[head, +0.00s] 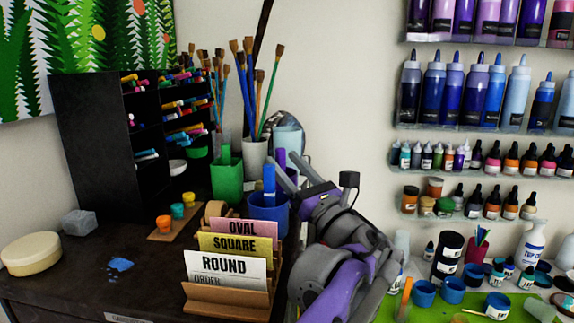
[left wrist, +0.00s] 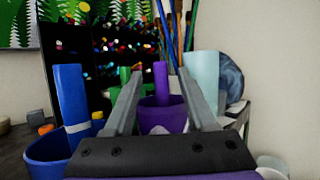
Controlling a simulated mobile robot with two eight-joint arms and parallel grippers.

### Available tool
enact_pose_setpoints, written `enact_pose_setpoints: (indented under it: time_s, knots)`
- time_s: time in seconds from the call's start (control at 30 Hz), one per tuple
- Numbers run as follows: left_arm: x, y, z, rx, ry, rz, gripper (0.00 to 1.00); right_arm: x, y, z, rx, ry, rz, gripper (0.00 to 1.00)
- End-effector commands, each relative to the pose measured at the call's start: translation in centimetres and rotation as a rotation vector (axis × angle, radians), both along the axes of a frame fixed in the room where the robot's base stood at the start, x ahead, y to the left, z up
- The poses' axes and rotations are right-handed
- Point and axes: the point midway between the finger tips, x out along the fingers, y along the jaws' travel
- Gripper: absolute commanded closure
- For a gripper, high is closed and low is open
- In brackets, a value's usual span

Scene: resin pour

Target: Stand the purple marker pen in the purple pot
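The purple marker pen (left wrist: 161,78) stands upright in the purple pot (left wrist: 160,119) in the left wrist view. In the head view the pen's top (head: 281,157) shows between my left gripper's fingers, and the pot is mostly hidden behind the gripper. My left gripper (head: 282,163) is open, with one finger on each side of the pen; in the left wrist view (left wrist: 160,74) gaps show between the pen and both fingers. The fingers reach over the near part of the pot; I cannot tell whether they touch it. My right gripper is not in view.
A blue pot (head: 268,214) with a blue marker (head: 269,183) stands left of the gripper. A green pot (head: 226,182) is farther left. Brushes in a white cup (head: 255,153) and a pale blue cup (left wrist: 202,80) stand behind. The card holder (head: 226,303) is in front.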

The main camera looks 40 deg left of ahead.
Motion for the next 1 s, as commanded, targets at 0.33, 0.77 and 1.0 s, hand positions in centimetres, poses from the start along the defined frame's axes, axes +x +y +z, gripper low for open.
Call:
enact_pose_setpoints:
  time_s: [0.33,0.77,1.0]
  knots:
    - [-0.3,-1.3,-0.6,-0.001,0.0,-0.004,0.44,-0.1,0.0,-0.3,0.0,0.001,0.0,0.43]
    - [-2.6,-8.3,-3.8,-0.001,0.001,-0.004,0.44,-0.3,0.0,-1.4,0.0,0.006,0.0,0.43]
    - [-3.1,-9.5,-4.3,0.0,0.0,-0.001,0.44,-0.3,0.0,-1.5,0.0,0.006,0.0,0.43]
